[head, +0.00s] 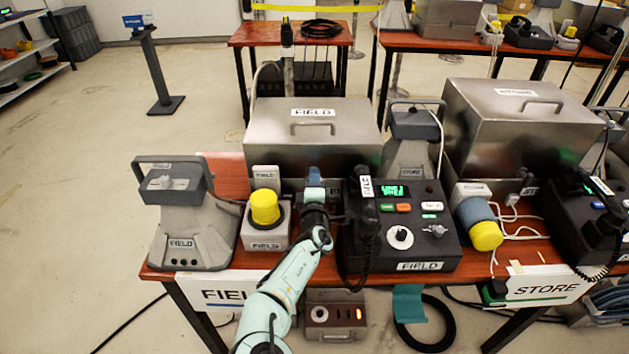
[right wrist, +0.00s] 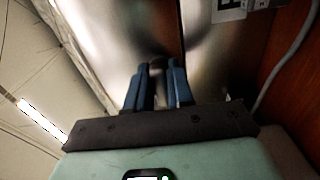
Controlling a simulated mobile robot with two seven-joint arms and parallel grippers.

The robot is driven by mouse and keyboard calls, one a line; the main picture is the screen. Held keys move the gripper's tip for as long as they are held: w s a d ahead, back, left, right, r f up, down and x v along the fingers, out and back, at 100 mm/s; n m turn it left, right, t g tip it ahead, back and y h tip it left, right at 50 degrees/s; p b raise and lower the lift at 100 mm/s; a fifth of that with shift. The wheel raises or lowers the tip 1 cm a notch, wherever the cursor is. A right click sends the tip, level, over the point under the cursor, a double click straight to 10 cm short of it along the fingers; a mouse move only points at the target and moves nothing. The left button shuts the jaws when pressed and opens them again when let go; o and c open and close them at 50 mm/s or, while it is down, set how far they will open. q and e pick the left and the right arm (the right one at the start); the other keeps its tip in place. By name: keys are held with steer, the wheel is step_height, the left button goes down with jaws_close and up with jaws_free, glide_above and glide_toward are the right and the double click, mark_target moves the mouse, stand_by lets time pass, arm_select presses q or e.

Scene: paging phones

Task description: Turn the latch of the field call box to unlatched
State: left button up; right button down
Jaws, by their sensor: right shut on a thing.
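The field call box is the silver metal box (head: 270,136) with a FIELD label and a lid handle, at the back of the near table. My right gripper (head: 314,174) reaches up to the lower middle of its front face. In the right wrist view, the blue fingers of my right gripper (right wrist: 158,78) are closed around a small dark piece, the latch (right wrist: 157,64), against the shiny metal front. The fingers hide most of the latch, and I cannot tell how far it is turned. My left gripper is not in view.
A yellow-capped beacon (head: 265,208) and a grey FIELD unit (head: 193,232) stand left of my arm. A black FIELD phone console (head: 408,230) with its handset stands close on the right. A STORE metal box (head: 525,130) is farther right.

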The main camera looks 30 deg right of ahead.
steer(key=c, duration=1.1)
jaws_free()
